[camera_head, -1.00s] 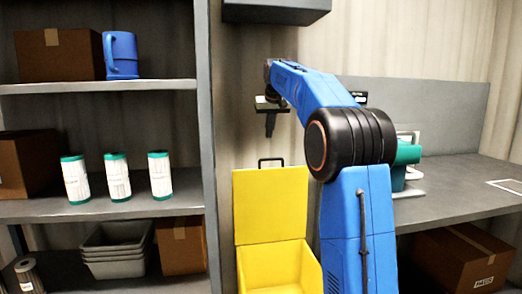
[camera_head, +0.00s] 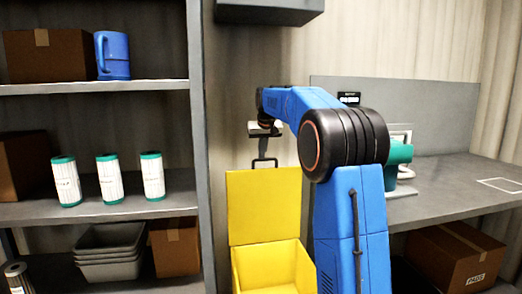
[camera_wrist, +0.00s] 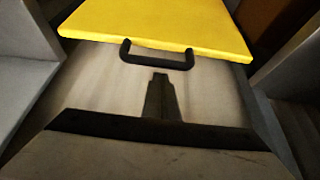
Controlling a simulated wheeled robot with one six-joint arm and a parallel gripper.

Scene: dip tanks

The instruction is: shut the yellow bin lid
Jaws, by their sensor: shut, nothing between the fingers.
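The yellow bin (camera_head: 275,268) stands on the floor between the shelf unit and the bench. Its yellow lid (camera_head: 264,206) is open, standing upright at the back; its face also shows in the wrist view (camera_wrist: 160,22). A black loop handle (camera_head: 265,161) sticks up from the lid's top edge and shows in the wrist view too (camera_wrist: 157,57). My gripper (camera_wrist: 160,78) is shut and empty, its fingertips just short of the handle in the wrist view, with no visible contact. In the head view, my wrist is above the handle and the fingers are hard to make out.
The grey shelf unit (camera_head: 198,150) stands close on the left, with several white-green canisters, a blue jug (camera_head: 113,55) and boxes. The grey bench (camera_head: 455,190) is at right, with a green device (camera_head: 398,158) on it. A dark cabinet (camera_head: 268,10) hangs above.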

